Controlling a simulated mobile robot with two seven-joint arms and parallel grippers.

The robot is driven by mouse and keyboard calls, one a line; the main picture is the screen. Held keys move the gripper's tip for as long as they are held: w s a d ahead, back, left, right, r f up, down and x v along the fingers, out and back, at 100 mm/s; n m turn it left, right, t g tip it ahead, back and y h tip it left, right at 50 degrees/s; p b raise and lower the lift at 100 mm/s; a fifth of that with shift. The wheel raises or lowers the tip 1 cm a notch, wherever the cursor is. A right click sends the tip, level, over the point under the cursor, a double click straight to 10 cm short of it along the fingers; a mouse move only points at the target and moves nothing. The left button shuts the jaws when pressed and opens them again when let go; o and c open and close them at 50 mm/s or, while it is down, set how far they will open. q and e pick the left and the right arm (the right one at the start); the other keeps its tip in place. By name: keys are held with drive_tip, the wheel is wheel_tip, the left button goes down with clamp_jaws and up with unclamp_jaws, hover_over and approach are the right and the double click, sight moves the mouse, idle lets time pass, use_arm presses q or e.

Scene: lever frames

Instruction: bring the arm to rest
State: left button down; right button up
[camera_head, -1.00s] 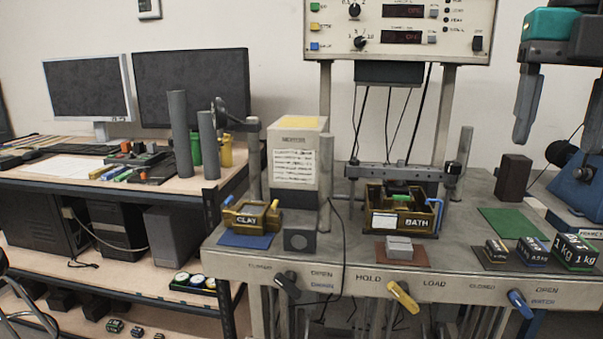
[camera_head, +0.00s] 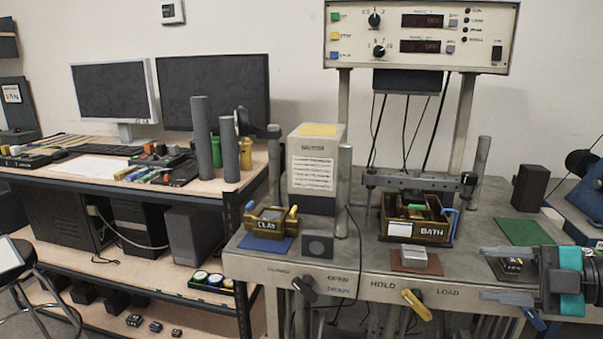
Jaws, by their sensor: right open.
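My right gripper (camera_head: 484,273) is at the lower right, in front of the bench's right end. It is teal and black, and its two grey fingers point left, wide apart with nothing between them. The gripper hides part of the bench front and most of the small weights there. A blue lever (camera_head: 533,318) shows just below the lower finger; whether they touch cannot be told. A yellow lever (camera_head: 417,305) sits left of the fingertips, and a dark lever (camera_head: 303,287) is farther left. My left gripper is not in view.
The bench (camera_head: 345,262) holds a CLAY tray (camera_head: 267,226), a BATH tray (camera_head: 420,232), a grey block (camera_head: 414,260) and a green mat (camera_head: 523,231). A control panel (camera_head: 420,35) stands above. A desk with monitors (camera_head: 213,92) is on the left, a stool (camera_head: 30,285) at lower left.

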drive_tip(key=s+a+f+m+t+h+p, duration=0.1)
drive_tip(key=s+a+f+m+t+h, duration=0.15)
drive_tip(key=f+m, duration=0.3)
drive_tip(key=s+a+f+m+t+h, duration=0.1)
drive_tip(key=f+m+h, duration=0.25)
drive_tip(key=f, duration=0.35)
drive_tip(key=s+a+f+m+t+h+p, duration=0.1)
drive_tip(key=s+f+m+t+h, duration=0.1)
drive_tip(key=f+m, duration=0.4)
drive_tip(key=s+a+f+m+g+h, duration=0.2)
drive_tip(key=s+a+f+m+g, duration=0.2)
drive_tip(key=s+a+f, duration=0.4)
drive_tip(key=a+f+m, duration=0.1)
drive_tip(key=a, duration=0.3)
drive_tip(key=shift+s+f, duration=0.15)
drive_tip(key=shift+f, duration=0.2)
drive_tip(key=shift+a, duration=0.15)
